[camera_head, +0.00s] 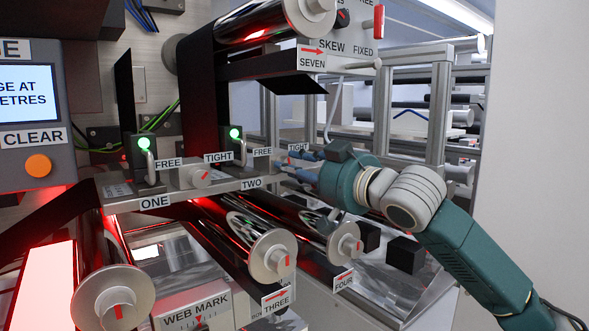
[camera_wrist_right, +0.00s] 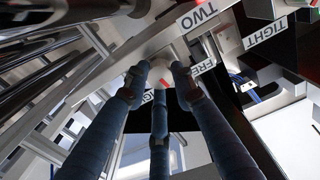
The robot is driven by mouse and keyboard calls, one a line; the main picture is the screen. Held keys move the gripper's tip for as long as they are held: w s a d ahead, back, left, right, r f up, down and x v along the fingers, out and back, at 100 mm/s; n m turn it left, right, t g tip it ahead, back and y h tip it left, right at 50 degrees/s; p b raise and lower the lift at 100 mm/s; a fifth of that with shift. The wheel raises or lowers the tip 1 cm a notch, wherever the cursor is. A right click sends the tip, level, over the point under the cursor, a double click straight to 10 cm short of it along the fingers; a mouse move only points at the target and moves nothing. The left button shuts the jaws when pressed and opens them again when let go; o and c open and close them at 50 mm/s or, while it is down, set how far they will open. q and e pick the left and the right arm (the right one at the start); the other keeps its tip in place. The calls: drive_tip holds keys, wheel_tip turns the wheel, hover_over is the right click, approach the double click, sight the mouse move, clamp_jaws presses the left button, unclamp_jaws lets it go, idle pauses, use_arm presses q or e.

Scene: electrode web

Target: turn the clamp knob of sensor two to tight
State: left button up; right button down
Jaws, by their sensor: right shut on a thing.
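The clamp knob of sensor two shows in the right wrist view (camera_wrist_right: 160,74) as a pale round knob with a red mark, between my fingertips. In the head view my fingers hide most of it. My right gripper (camera_head: 296,168) has its three blue fingers closed around the knob; they also fill the wrist view (camera_wrist_right: 160,80). Sensor two (camera_head: 236,146) is a dark block with a lit green lamp above the TWO label (camera_head: 251,184). The FREE label (camera_head: 262,152) and partly covered TIGHT label (camera_head: 298,148) stand behind the knob. The knob's exact pointer angle is unclear. My left gripper is out of view.
Sensor one's similar knob (camera_head: 195,175) sits to the left on the same rail, near the ONE label (camera_head: 155,202). Rollers with round end caps (camera_head: 272,257) lie below the rail. A dark upper roller assembly with the SEVEN plate (camera_head: 312,62) hangs above.

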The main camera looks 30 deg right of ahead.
drive_tip(key=m, duration=0.5)
drive_tip(key=shift+r+m, duration=0.2)
drive_tip(key=shift+m, duration=0.2)
drive_tip(key=m+p, duration=0.1)
drive_tip(key=m, duration=0.4)
drive_tip(key=shift+d+p, duration=0.1)
drive_tip(key=shift+p, duration=0.2)
drive_tip(key=shift+m, duration=0.4)
drive_tip(key=c, duration=1.5)
unclamp_jaws()
drive_tip(key=shift+o, duration=0.3)
drive_tip(key=shift+f, duration=0.1)
drive_tip(key=s, duration=0.8)
drive_tip(key=s+d, duration=0.1)
drive_tip(key=s, duration=0.3)
